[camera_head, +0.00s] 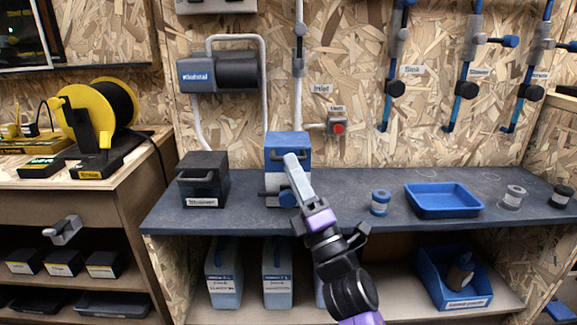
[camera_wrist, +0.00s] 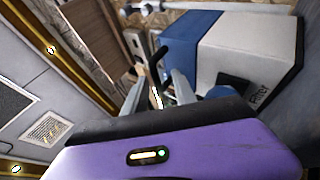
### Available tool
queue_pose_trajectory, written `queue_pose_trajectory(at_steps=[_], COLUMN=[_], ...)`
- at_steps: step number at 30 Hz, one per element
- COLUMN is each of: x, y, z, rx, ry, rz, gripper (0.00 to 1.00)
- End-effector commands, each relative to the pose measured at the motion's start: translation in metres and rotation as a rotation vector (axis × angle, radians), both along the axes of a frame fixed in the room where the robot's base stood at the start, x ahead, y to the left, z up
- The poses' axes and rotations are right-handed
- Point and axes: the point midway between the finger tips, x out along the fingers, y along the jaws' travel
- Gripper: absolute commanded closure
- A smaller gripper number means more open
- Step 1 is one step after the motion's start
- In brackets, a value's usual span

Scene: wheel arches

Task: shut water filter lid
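The water filter is a box with a blue lid (camera_head: 288,139) and a pale body, standing on the dark worktop against the back wall. In the wrist view, the blue lid (camera_wrist: 187,38) meets the white body (camera_wrist: 250,50), which reads "Filter"; I see no clear gap between them. A dark handle (camera_wrist: 152,63) stands out from the lid. My gripper (camera_wrist: 160,82) has its two grey fingers apart, with the handle close to the fingertips; contact cannot be told. In the head view, my gripper (camera_head: 290,158) covers part of the filter's front.
A black box (camera_head: 203,178) stands left of the filter. A blue cup (camera_head: 380,202), a blue tray (camera_head: 444,200) and small jars stand to the right. The worktop (camera_head: 345,187) is clear between filter and cup. Pipes and a red button (camera_head: 338,128) are on the wall.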

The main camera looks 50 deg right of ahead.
Motion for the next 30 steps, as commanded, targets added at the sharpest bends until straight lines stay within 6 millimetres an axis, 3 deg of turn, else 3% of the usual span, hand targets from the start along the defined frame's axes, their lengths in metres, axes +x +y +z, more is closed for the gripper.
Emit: queue_pose_trajectory(at_steps=[3, 12, 30], x=[-0.016, -0.038, -0.039], y=[0.007, 0.018, 0.019], z=[-0.017, -0.03, -0.029], rx=[-0.002, -0.006, -0.007], ry=[-0.001, -0.006, -0.007], rz=[0.001, 0.004, 0.005], gripper=[0.67, 0.67, 0.67])
